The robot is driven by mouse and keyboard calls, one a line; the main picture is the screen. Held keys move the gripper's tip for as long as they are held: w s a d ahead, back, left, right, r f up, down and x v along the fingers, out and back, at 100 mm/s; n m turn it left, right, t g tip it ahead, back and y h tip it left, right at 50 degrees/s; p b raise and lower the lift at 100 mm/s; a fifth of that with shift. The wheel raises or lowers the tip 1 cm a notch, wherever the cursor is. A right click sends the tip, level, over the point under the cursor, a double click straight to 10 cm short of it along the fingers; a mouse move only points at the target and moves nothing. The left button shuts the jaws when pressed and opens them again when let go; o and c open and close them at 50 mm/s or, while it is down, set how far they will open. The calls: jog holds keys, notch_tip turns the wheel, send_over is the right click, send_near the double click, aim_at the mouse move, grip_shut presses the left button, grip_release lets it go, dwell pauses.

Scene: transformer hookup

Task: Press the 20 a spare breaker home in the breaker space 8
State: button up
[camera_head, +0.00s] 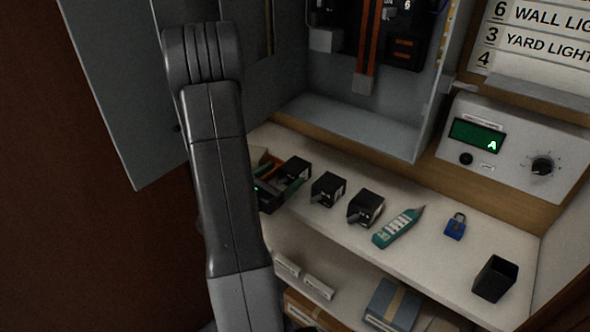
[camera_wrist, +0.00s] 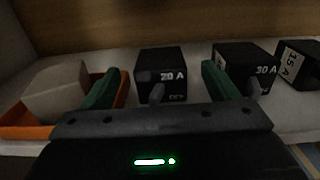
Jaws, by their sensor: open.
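The black 20 A breaker (camera_wrist: 162,68) stands on the shelf with its label and grey toggle facing my gripper. In the head view it is the leftmost black block (camera_head: 297,168). My gripper (camera_wrist: 160,84) is open, its green fingers to the left and right of the 20 A breaker. No grip on it shows, and how far it lies between the fingers is hard to tell. In the head view my gripper (camera_head: 276,188) is partly hidden behind my arm. The breaker panel (camera_head: 370,50) shows only its lower part; I cannot make out space 8.
A 30 A breaker (camera_wrist: 243,64) stands close to the right, then a 15 A breaker (camera_wrist: 299,68). An orange tray (camera_wrist: 22,126) with a pale block (camera_wrist: 56,90) is at left. A green tester (camera_head: 398,228), blue padlock (camera_head: 456,227) and black cup (camera_head: 495,278) lie farther right.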

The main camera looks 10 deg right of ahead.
aim_at(285, 178)
jog(key=shift+x, duration=1.2)
jog(key=c, duration=1.1)
jog(key=shift+r, duration=0.1)
jog(key=shift+s+a+r+p, duration=0.2)
jog(key=shift+r+p, duration=0.1)
jog(key=shift+r, duration=0.15)
notch_tip(285, 178, up, 7)
jog(key=shift+f+p, duration=0.25)
jog(key=shift+p, duration=0.5)
jog(key=v, duration=1.9)
jog(key=shift+s+a+f, duration=0.1)
jog(key=shift+a+f, duration=0.1)
jog(key=shift+f, duration=0.1)
